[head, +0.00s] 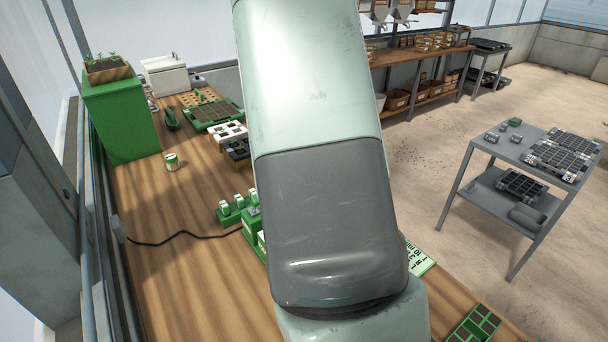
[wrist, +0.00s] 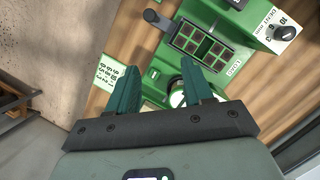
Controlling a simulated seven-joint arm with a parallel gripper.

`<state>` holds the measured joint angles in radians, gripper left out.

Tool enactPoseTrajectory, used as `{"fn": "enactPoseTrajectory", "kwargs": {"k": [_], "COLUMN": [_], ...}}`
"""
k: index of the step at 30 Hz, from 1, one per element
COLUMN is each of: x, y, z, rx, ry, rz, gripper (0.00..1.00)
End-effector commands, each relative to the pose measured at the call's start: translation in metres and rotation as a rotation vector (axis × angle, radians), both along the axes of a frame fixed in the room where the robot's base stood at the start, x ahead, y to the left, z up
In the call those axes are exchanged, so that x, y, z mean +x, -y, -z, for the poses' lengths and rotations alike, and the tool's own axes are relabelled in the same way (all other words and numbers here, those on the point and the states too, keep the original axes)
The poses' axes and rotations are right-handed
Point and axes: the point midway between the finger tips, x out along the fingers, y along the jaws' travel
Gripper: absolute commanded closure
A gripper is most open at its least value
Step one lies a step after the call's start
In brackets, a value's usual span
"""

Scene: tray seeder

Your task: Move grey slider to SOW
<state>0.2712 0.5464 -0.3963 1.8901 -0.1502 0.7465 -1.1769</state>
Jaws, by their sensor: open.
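The green seeder (wrist: 165,62) fills the middle of the wrist view, with a window of several dark-red cells. A dark grey handle (wrist: 153,17) sticks out at its upper left; it may be the grey slider, but I cannot tell for sure. No SOW mark is readable. My gripper (wrist: 160,66) is open and empty, its two green fingers pointing toward the seeder, apart from the handle and below it in the picture. In the head view my arm hides most of the seeder; some green parts (head: 230,214) show left of it.
A dark round knob (wrist: 286,31) sits on a white labelled plate at upper right in the wrist view. A white printed card (wrist: 107,73) lies left of the seeder.

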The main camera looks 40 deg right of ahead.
Motion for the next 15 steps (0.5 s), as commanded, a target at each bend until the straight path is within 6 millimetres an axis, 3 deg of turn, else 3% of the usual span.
{"fn": "enactPoseTrajectory", "kwargs": {"k": [3,6,15], "x": [-0.01,-0.014,-0.025], "y": [0.028,0.039,0.05], "z": [0.029,0.04,0.074], "rx": [-0.006,-0.007,-0.004], "ry": [-0.086,-0.121,-0.135], "rz": [-0.056,-0.087,-0.094], "gripper": [0.49,0.49,0.49]}}
